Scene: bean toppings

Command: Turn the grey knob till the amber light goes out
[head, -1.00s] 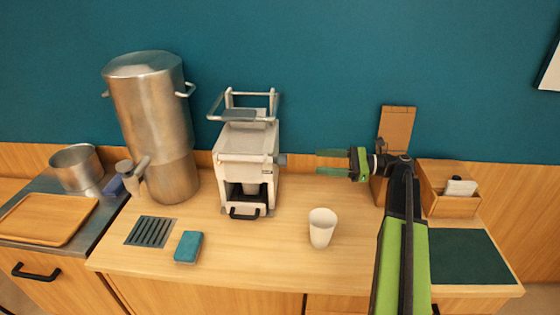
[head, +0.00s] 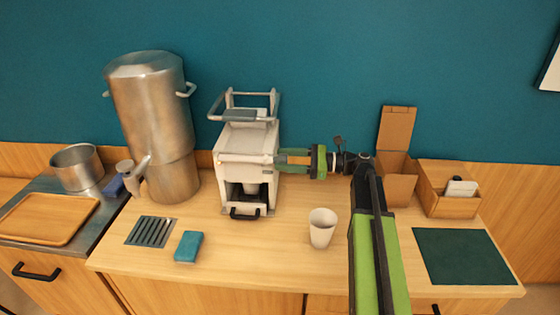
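The white machine (head: 247,143) stands on the counter against the teal wall. Its grey knob is on its right side, and my gripper's fingers now cover it. My gripper (head: 281,160) reaches in from the right, with one finger above and one below the knob's place. A gap shows between the fingers, with a wood colour in it. I cannot tell whether they touch the knob or are shut on it. No amber light can be made out.
A white cup (head: 321,228) stands on the counter below my gripper. A steel urn (head: 152,120) stands left of the machine, and a blue sponge (head: 188,246) lies in front. A cardboard box (head: 397,178) and wooden box (head: 449,203) stand right, beside a dark green mat (head: 464,256).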

